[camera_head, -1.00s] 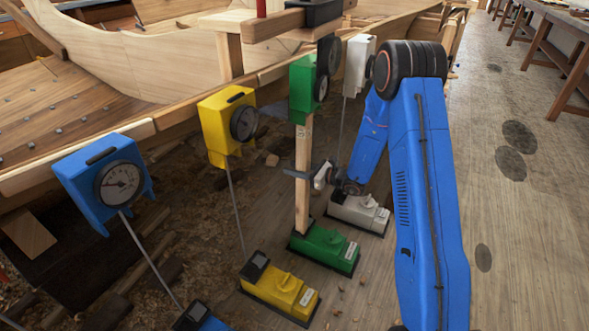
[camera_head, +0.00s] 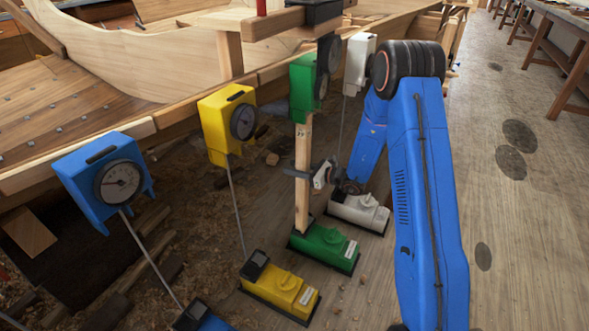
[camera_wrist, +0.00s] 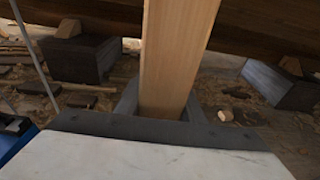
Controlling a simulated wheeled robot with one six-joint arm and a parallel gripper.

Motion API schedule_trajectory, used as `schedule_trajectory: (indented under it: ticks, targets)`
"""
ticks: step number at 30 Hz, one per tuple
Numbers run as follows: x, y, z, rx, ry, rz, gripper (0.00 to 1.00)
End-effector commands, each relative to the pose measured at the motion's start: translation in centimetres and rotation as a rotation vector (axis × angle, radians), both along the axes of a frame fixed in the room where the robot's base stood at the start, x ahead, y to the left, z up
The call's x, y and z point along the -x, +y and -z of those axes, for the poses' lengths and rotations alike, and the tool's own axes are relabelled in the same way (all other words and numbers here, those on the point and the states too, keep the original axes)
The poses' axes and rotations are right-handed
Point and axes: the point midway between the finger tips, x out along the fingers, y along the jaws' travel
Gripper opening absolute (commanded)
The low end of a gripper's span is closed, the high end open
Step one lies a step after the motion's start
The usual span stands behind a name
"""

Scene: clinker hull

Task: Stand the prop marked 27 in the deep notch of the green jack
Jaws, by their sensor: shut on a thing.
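The wooden prop (camera_head: 302,180) stands upright, or nearly so, between the green jack (camera_head: 324,249) on the floor and the green gauge box (camera_head: 303,88) above. Its foot meets the back part of the jack; I cannot tell which notch it is in. A mark near its top is too small to read. My gripper (camera_head: 306,173) is shut on the prop at about mid-height. In the wrist view the prop (camera_wrist: 176,55) rises between the dark fingers (camera_wrist: 160,108); its foot and the jack are hidden there.
A yellow jack (camera_head: 283,291) and a white jack (camera_head: 358,211) stand on either side. Yellow (camera_head: 227,122), blue (camera_head: 103,180) and white (camera_head: 358,62) gauge boxes hang along the hull edge (camera_head: 180,115). Open floor (camera_head: 520,230) lies to the right.

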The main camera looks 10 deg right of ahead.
Motion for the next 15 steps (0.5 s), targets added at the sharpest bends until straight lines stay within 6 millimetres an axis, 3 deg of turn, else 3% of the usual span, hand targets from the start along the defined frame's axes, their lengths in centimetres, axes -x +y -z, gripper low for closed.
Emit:
schedule_trajectory:
  ticks: [11, 12, 15]
  targets:
    - [-0.07, 0.08, -0.03, -0.001, -0.001, 0.0, 0.0]
    - [-0.07, 0.08, -0.03, -0.001, -0.001, 0.0, 0.4]
    - [-0.07, 0.08, -0.02, -0.001, -0.001, 0.0, 0.57]
